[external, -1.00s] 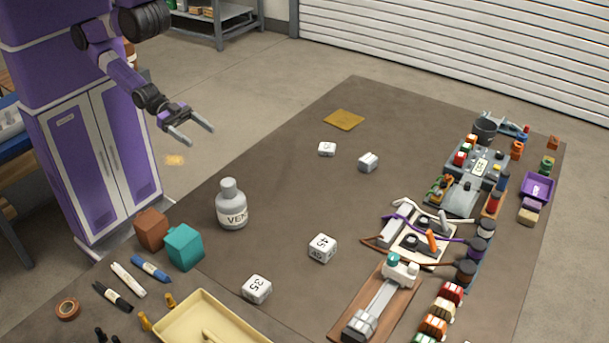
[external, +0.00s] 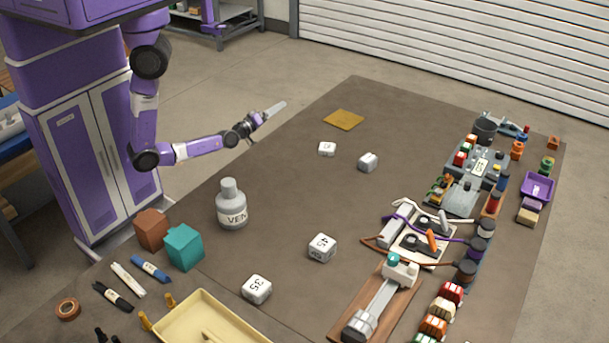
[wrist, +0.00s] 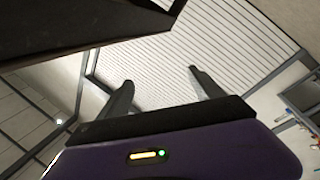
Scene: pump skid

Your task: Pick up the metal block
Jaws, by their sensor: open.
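A small light-grey block (external: 368,162), which looks like the metal block, sits on the brown mat (external: 290,180) right of the middle. A smaller white block (external: 327,149) sits to its left. My gripper (external: 277,108) is in the air above the mat's far left edge, left of and apart from both blocks. It looks empty. In the wrist view the two fingers of my gripper (wrist: 160,78) stand apart with nothing between them. That view faces the shutter wall (wrist: 225,50), and no block can be made out in it.
White cubes marked 45 (external: 321,248) and 35 (external: 257,289) and a grey bottle (external: 231,207) stand nearer. A mustard pad (external: 344,120) lies behind the blocks. Pump parts and a cable board (external: 410,240) crowd the right. The mat around the block is clear.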

